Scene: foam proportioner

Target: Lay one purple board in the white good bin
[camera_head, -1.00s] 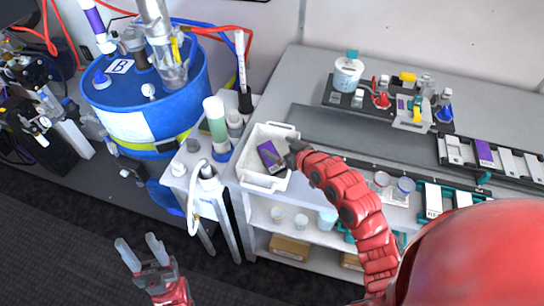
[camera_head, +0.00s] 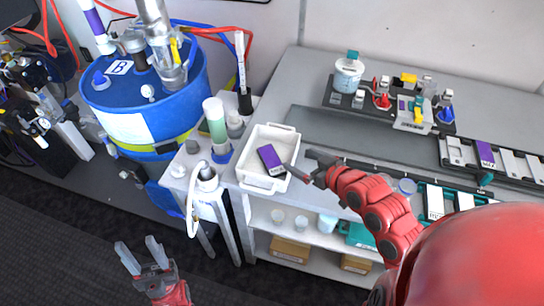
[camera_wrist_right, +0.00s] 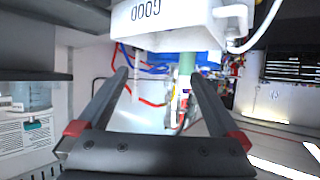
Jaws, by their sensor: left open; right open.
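A purple board (camera_head: 271,158) lies tilted in the white good bin (camera_head: 264,183) on the bench, with nothing holding it. In the right wrist view the bin (camera_wrist_right: 205,30) shows its upside-down "GOOD" label near the top. My right gripper (camera_head: 302,162) is open and empty just right of the bin, apart from the board. Its two spread fingers also show in the right wrist view (camera_wrist_right: 158,78) with nothing between them. My left gripper (camera_head: 140,252) is open and empty, low over the floor. Another purple board (camera_head: 485,154) sits in the rack at the right.
A blue drum (camera_head: 150,95) and a white stand with bottles (camera_head: 215,130) are left of the bin. A fixture with coloured parts (camera_head: 395,105) is at the back. Racks of white boards (camera_head: 435,200) are at the right. The grey bench behind the bin is clear.

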